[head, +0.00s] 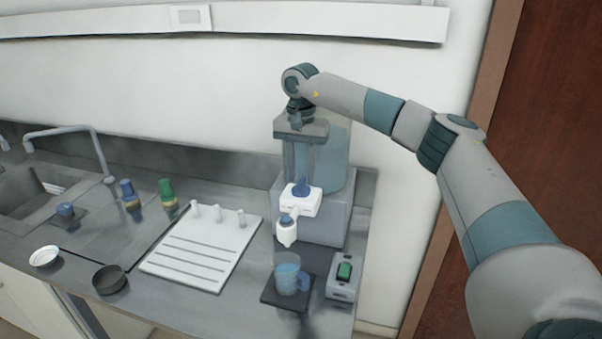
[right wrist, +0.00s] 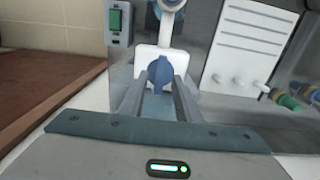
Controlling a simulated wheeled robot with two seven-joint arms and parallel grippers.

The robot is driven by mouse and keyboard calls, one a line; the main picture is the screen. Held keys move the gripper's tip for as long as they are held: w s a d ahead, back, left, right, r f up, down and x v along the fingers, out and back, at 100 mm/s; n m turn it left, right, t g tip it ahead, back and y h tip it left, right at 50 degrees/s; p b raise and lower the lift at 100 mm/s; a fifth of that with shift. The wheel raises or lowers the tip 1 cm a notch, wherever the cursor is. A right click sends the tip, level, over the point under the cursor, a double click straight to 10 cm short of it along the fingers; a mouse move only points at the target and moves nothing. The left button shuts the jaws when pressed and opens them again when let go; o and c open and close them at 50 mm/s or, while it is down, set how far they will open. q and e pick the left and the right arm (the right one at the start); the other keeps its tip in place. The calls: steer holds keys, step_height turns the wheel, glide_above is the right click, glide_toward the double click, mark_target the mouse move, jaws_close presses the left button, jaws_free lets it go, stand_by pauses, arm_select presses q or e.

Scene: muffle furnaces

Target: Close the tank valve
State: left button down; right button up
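The tank (head: 338,160) is a translucent bluish vessel on a grey block at the back right of the counter. Its white valve body (head: 308,204) sticks out in front, with a blue knob (head: 301,188) on top and a white spout (head: 287,233) below. My right gripper (head: 301,178) points down at the knob from above, fingers apart. In the right wrist view the blue knob (right wrist: 161,73) shows between the tips of the right gripper (right wrist: 166,86); I cannot tell whether they touch it. My left gripper is not in view.
A beaker of blue liquid (head: 287,272) stands on a dark pad (head: 270,297) under the spout. A grey box with a green switch (head: 344,272) is to its right. A white rack board (head: 190,262), two capped bottles (head: 168,194) and a sink (head: 28,190) lie to the left.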

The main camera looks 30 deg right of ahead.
steer(key=shift+f, duration=0.8)
jaws_close()
steer(key=shift+n, duration=0.4)
steer(key=n+b, duration=0.1)
steer(key=n, duration=0.2)
steer(key=n+b, duration=0.1)
steer(key=n, duration=0.4)
